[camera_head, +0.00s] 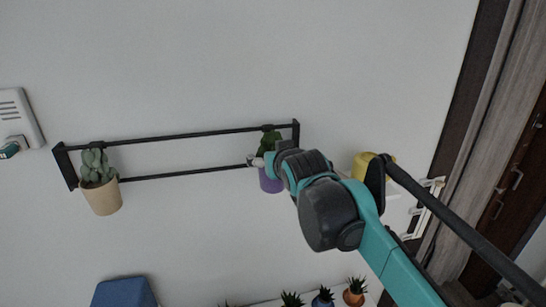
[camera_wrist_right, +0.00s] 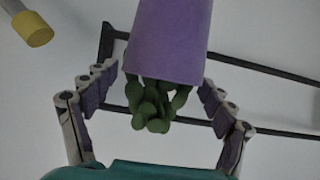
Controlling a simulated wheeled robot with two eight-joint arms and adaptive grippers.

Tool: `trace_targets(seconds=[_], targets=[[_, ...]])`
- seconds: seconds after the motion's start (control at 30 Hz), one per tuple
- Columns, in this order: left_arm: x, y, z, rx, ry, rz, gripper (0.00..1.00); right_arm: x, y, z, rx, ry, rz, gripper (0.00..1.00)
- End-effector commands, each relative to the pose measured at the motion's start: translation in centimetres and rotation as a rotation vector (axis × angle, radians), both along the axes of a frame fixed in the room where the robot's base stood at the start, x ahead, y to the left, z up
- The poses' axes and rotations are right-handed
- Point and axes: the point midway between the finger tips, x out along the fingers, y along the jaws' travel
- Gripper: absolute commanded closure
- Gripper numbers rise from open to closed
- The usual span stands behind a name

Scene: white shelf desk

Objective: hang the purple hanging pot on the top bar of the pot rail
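The purple pot (camera_head: 270,181) with its green plant (camera_head: 268,139) is at the right end of the pot rail (camera_head: 180,136), partly hidden by my right arm. In the right wrist view the purple pot (camera_wrist_right: 168,38) appears inverted, its plant (camera_wrist_right: 155,104) pointing down. My right gripper (camera_wrist_right: 158,78) has its fingers spread wide, one on each side of the pot's rim. A thin gap shows at the left finger; contact at the right finger is unclear. The rail has a top bar and a lower bar. Whether the pot hangs on either is hidden. My left gripper is not in view.
A beige pot (camera_head: 103,198) with a cactus hangs at the rail's left end. A yellow object (camera_head: 362,164) is right of my right wrist. Several small potted plants (camera_head: 323,298) and a blue object (camera_head: 124,292) are below. The rail's middle is free.

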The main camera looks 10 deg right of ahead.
Motion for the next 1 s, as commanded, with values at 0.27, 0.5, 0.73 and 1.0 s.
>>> trace_targets(seconds=[0.27, 0.5, 0.73, 1.0], targets=[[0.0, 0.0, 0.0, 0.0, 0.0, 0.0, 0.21, -0.2, 0.0, 0.0, 0.0, 0.002, 0.0, 0.16], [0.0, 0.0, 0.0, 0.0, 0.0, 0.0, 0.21, -3.5, 0.0, 1.4, 0.001, 0.001, 0.001, 0.16], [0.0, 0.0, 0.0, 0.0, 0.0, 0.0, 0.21, -8.1, 0.0, 3.3, 0.001, 0.001, 0.0, 0.16], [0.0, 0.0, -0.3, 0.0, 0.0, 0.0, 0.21, -10.9, 0.0, 4.1, 0.0, 0.004, -0.001, 0.16]])
